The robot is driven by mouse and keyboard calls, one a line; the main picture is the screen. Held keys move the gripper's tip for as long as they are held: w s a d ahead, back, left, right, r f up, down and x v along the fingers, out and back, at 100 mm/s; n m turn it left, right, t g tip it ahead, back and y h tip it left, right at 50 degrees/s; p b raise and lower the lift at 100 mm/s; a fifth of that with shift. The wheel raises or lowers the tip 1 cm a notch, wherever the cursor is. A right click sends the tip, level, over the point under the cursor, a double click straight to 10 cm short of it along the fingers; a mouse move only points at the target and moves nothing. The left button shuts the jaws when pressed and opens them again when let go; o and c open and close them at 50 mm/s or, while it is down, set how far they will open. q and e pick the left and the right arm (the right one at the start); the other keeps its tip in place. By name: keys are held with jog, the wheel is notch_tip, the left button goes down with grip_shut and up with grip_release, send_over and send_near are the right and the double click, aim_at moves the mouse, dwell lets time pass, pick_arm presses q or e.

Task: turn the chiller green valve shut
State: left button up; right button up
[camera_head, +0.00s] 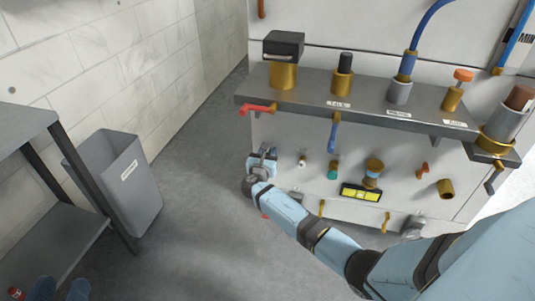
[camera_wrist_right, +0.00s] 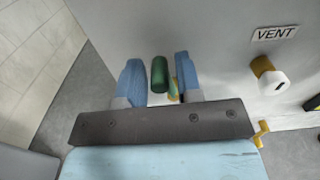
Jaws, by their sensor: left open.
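The green valve handle (camera_wrist_right: 160,74) stands in front of the white panel in the right wrist view, with a bit of yellow fitting beside it. My right gripper (camera_wrist_right: 158,78) has its two blue fingers apart, one on each side of the handle, with narrow gaps showing. How deep the handle sits between them is hard to tell. In the head view my right gripper (camera_head: 262,163) is at the panel's left edge and hides the green handle.
A steel ledge (camera_head: 365,108) with brass fittings overhangs the panel. A white-faced fitting (camera_wrist_right: 271,78) under the VENT label (camera_wrist_right: 274,33) is right of the valve. A red lever (camera_head: 258,109) is above my right gripper. A grey bin (camera_head: 125,185) and shelf (camera_head: 30,122) stand left.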

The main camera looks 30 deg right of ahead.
grip_shut()
jog(key=shift+s+d+r+m+p, duration=0.15)
jog(key=shift+s+m+p, duration=0.1)
jog(key=shift+m+p, duration=0.25)
jog(key=shift+s+d+m, duration=0.1)
jog(key=shift+s+m, duration=0.05)
jog(key=shift+m, duration=0.55)
pick_arm(q)
jog(key=shift+s+d+f+n+g, duration=0.2)
jog(key=shift+s+n+g, duration=0.1)
jog(key=shift+n, duration=0.1)
jog(key=shift+w+r, duration=0.1)
jog(key=shift+r, duration=0.05)
pick_arm(e)
jog(key=shift+o, duration=1.5)
grip_release()
